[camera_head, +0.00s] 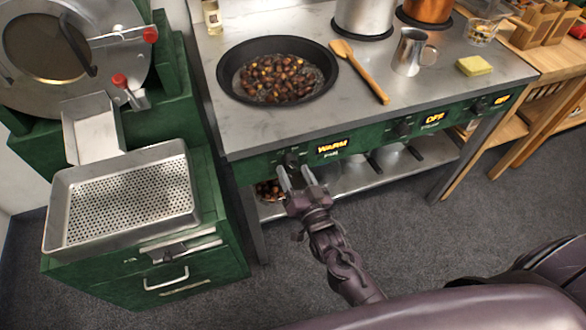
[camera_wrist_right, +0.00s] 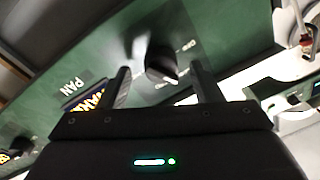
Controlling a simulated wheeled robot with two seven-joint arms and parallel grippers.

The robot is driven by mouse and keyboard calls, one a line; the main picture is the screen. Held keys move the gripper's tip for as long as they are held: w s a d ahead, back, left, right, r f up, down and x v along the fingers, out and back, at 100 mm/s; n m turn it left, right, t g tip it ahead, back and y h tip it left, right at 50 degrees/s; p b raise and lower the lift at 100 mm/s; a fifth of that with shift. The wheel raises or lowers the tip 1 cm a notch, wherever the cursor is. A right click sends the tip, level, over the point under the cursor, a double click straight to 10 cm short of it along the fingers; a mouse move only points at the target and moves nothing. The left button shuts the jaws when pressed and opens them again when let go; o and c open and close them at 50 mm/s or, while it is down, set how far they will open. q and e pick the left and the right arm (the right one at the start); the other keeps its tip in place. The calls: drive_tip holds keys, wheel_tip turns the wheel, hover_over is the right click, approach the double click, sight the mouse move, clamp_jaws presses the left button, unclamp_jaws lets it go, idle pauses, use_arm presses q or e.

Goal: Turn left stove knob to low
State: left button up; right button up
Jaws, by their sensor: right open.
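The left stove knob (camera_head: 291,160) is a small dark knob on the green front panel of the stove, left of a lit display (camera_head: 332,146) that reads WARM. My right gripper (camera_head: 294,172) is just in front of this knob. In the right wrist view the knob (camera_wrist_right: 161,66) lies between the two open fingers of the gripper (camera_wrist_right: 157,80), with a gap visible on each side. Its pointer is near the panel's printed markings, which are too blurred to read fully. My left gripper is not in view.
A pan of chestnuts (camera_head: 277,78), a wooden spoon (camera_head: 361,72), a metal pitcher (camera_head: 409,52) and a yellow sponge (camera_head: 473,66) are on the stovetop. A perforated tray (camera_head: 124,203) sits on a green cabinet at left. Another knob (camera_head: 403,127) is farther right, beside an OFF display.

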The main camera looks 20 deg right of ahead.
drive_tip(key=s, duration=0.6)
drive_tip(key=shift+d+f, duration=0.2)
drive_tip(key=shift+d, duration=0.05)
drive_tip(key=s+d+f+n+g+p, duration=0.15)
drive_tip(key=s+f+g, duration=0.4)
drive_tip(key=f, duration=0.85)
drive_tip(key=s+f+n+g, duration=0.35)
drive_tip(key=s+f, duration=0.25)
drive_tip(key=f, duration=0.7)
drive_tip(key=s+d+f+g, duration=0.2)
drive_tip(key=s+f+g, duration=0.1)
drive_tip(key=s, duration=0.4)
drive_tip(key=s+d+f+n+g+h, duration=0.1)
drive_tip(key=s+d+f+g, duration=0.1)
drive_tip(key=s+f, duration=0.4)
drive_tip(key=s+d+f+g+p, duration=0.1)
drive_tip(key=s+d+f+g, duration=0.1)
drive_tip(key=s, duration=0.8)
wheel_tip(320, 180, down, 2)
drive_tip(key=shift+f+n+g, duration=0.25)
drive_tip(key=shift+n+g, duration=0.15)
drive_tip(key=shift+g, duration=0.5)
